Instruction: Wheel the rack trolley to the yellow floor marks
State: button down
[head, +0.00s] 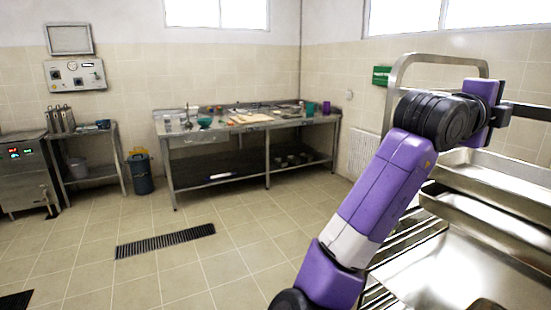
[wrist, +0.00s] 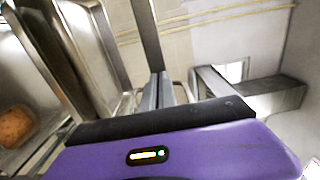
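The rack trolley (head: 488,183) is a steel frame at the right of the head view, with shallow metal trays and a raised hoop handle. My purple arm reaches up in front of it. Thin yellow lines (wrist: 215,19), possibly the floor marks, run across the top of the wrist view.
A steel worktable (head: 220,178) with utensils stands along the back wall. A side table (head: 92,152), a blue bin (head: 141,174) and a steel appliance (head: 25,180) are at left. A floor grate (head: 166,241) lies in open tiled floor. A brown food item (wrist: 16,126) sits on a tray.

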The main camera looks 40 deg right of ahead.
jog(key=shift+x, duration=2.6)
jog(key=shift+s+d, duration=0.1)
jog(key=x, duration=1.1)
jog(key=shift+d, duration=0.3)
jog(key=shift+s+f, duration=0.1)
jog(key=shift+p+x, duration=0.6)
jog(key=shift+x, duration=2.2)
jog(key=b+v, duration=0.3)
jog(key=v, duration=0.7)
jog(key=shift+a, duration=0.1)
